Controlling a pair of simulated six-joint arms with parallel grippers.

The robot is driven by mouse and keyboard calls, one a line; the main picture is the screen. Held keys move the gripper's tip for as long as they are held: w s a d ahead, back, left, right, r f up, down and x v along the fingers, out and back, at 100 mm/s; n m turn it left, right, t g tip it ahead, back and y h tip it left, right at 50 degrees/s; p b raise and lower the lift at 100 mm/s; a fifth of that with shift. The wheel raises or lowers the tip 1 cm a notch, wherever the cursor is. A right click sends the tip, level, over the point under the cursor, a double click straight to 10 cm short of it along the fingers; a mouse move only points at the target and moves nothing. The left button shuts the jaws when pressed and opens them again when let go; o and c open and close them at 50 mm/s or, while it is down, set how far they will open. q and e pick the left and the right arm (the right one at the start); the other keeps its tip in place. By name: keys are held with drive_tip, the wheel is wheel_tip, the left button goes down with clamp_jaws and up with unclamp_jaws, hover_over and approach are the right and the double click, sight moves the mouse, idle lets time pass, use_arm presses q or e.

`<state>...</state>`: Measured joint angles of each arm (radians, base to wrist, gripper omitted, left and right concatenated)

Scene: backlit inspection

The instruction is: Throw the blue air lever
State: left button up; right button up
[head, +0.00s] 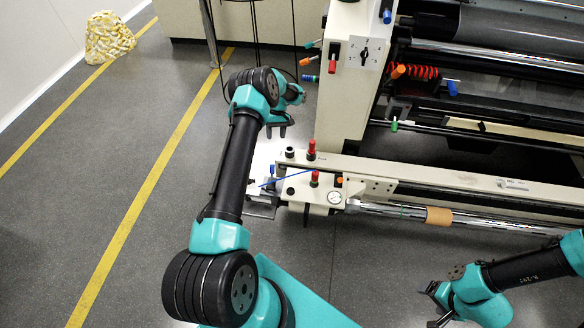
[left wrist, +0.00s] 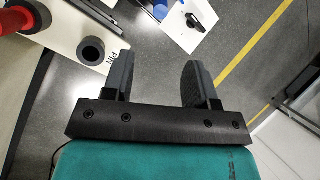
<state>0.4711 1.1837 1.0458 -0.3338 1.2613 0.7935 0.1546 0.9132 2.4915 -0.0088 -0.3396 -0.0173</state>
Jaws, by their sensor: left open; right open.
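A small blue lever (head: 271,170) stands at the left end of the low cream machine beam, beside a white plate. A blue part, probably the same lever, shows at the top of the left wrist view (left wrist: 160,10). My left gripper (head: 276,132) is open and empty, with its fingers above and behind that end in the head view. Its two dark fingers also show apart in the left wrist view (left wrist: 158,82), with only floor between them. My right gripper (head: 435,306) is open and empty at the lower right, well away from the lever.
Red knobs (head: 311,149), a black knob (head: 290,153) and a pressure gauge (head: 335,198) crowd the beam end. Another blue handle (head: 310,78) sticks out from the cream upright. The large roller machine (head: 510,60) fills the upper right.

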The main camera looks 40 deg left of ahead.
sight(273, 165)
use_arm(q)
drive_tip(key=shift+w+a+r, duration=0.1)
idle(0.3)
drive_tip(key=x, duration=1.7)
clamp_jaws()
